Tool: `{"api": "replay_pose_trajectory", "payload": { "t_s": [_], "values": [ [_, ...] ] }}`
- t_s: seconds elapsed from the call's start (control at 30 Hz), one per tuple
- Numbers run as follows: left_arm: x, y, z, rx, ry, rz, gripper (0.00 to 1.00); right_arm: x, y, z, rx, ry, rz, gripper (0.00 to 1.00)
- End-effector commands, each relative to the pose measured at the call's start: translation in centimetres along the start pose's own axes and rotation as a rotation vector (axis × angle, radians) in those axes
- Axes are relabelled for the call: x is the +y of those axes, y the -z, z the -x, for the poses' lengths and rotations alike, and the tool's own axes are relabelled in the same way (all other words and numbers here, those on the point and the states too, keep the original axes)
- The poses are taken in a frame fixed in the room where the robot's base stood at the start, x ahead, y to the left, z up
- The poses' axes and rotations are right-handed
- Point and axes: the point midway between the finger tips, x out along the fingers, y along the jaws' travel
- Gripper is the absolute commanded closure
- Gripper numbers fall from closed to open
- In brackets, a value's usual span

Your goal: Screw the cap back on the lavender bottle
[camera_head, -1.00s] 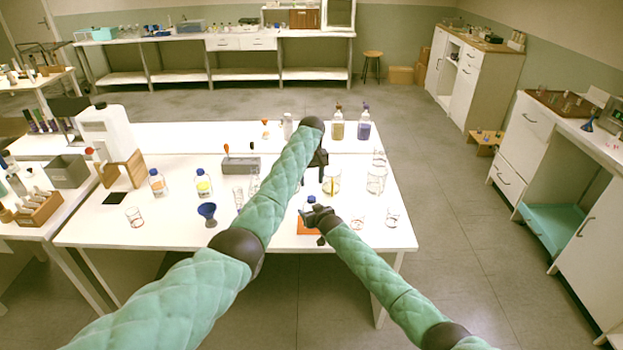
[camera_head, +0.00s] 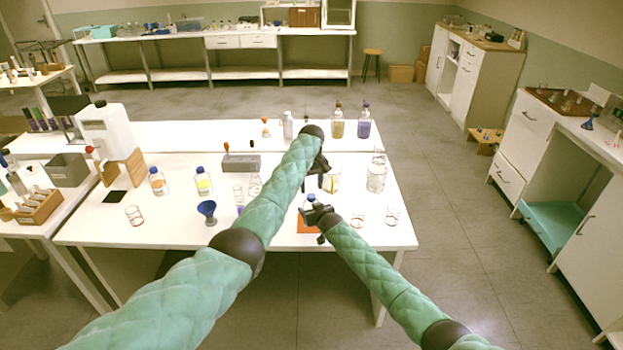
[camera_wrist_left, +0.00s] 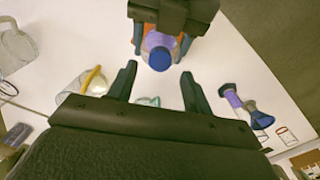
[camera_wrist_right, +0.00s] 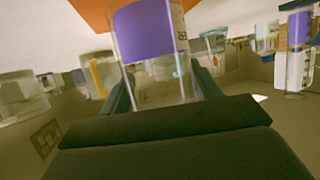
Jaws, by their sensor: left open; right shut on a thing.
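The lavender bottle (camera_wrist_right: 145,38) has a purple label and fills the gap between my right fingers in the right wrist view. My right gripper (camera_head: 314,213) is shut on it, over the orange mat (camera_head: 305,228). A blue cap (camera_wrist_left: 158,58) sits at the bottle's top in the left wrist view; I cannot tell whether it is threaded tight. My left gripper (camera_wrist_left: 159,72) is open, pointing at the bottle from above. In the head view the left gripper (camera_head: 320,168) is dark and partly hidden.
Glass beakers (camera_head: 376,178) stand right of my left gripper. A blue funnel (camera_head: 207,211) and two blue-capped bottles, one orange-labelled (camera_head: 157,182) and one yellow-labelled (camera_head: 203,182), stand to the left. Small glass dishes (camera_head: 392,215) stand at the right. The table's front left is mostly clear.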

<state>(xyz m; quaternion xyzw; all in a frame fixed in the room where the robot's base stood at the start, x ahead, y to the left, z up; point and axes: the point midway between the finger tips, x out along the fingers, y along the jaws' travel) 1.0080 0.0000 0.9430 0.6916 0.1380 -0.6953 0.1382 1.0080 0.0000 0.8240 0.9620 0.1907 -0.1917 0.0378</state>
Motion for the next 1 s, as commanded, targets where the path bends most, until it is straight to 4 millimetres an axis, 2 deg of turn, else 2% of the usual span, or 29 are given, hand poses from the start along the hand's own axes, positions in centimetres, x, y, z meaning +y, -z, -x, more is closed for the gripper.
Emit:
{"api": "replay_pose_trajectory", "payload": {
  "t_s": [0.1,0.3,0.73,0.77,0.97,1.0],
  "values": [
    [0.0,0.0,-1.7,-0.001,0.001,0.000,0.50,0.0,0.0,0.0,0.000,0.000,0.000,1.00],
    [0.0,0.0,-3.6,0.000,0.001,0.000,0.50,0.0,0.0,0.0,0.000,0.000,0.000,1.00],
    [0.0,0.0,-4.3,0.001,0.000,-0.001,0.50,0.0,0.0,0.0,0.000,0.000,0.000,1.00],
    [0.0,0.0,-4.3,0.001,0.000,-0.001,0.54,0.0,0.0,0.0,0.000,0.000,0.000,1.00],
    [0.0,0.0,-4.3,0.001,0.000,0.000,0.93,0.0,0.0,0.0,0.000,0.000,0.000,1.00],
    [0.0,0.0,-4.3,0.001,0.000,0.000,0.96,0.0,0.0,0.0,0.000,0.000,0.000,1.00]
  ]
}}
